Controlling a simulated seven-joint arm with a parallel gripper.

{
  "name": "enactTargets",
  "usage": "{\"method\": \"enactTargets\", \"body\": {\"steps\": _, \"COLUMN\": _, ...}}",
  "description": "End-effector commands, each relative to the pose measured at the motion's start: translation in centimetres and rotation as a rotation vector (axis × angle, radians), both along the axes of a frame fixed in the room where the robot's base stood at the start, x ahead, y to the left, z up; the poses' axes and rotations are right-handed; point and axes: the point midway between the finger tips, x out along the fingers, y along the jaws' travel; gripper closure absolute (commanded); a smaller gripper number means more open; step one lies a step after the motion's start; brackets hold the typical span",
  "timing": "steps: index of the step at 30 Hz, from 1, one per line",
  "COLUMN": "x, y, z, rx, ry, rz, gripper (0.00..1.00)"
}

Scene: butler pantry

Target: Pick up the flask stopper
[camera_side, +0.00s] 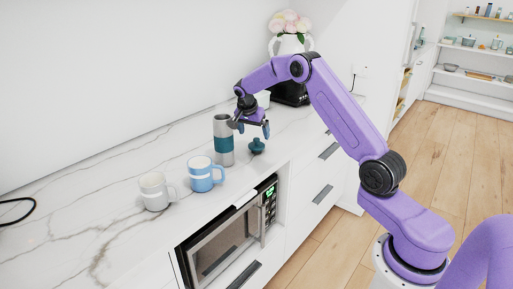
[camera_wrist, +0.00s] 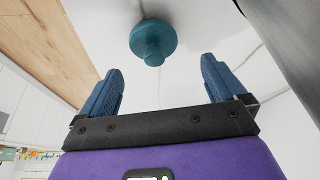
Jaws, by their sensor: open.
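The flask stopper (camera_side: 257,146) is a small teal piece with a round base and a narrower knob. It stands on the marble counter just right of the flask (camera_side: 223,140), which is grey with a teal band. In the wrist view the stopper (camera_wrist: 153,40) lies beyond the fingertips, roughly centred between them. My gripper (camera_side: 252,128) is open and empty, with its blue fingers just above the stopper. Its two fingers also show in the wrist view (camera_wrist: 160,82), spread apart, with nothing between them. The flask's side fills the wrist view's upper right corner.
A blue mug (camera_side: 204,176) and a white mug (camera_side: 154,192) stand on the counter (camera_side: 95,215) left of the flask. A microwave (camera_side: 225,245) sits below the counter's front edge. A flower vase (camera_side: 291,43) and a black appliance (camera_side: 290,93) stand at the back.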

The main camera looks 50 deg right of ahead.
Motion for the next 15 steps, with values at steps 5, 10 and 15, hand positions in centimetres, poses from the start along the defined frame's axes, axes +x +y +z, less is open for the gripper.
{"method": "enactTargets", "body": {"steps": 5, "x": 0.1, "y": -0.4, "z": -1.0, "rx": 0.0, "ry": -0.001, "rz": 0.001, "gripper": 0.02}}
{"method": "enactTargets", "body": {"steps": 10, "x": -0.3, "y": -0.9, "z": -2.8, "rx": 0.0, "ry": 0.004, "rz": 0.001, "gripper": 0.02}}
{"method": "enactTargets", "body": {"steps": 15, "x": -0.3, "y": -1.6, "z": -5.0, "rx": 0.0, "ry": 0.002, "rz": 0.0, "gripper": 0.02}}
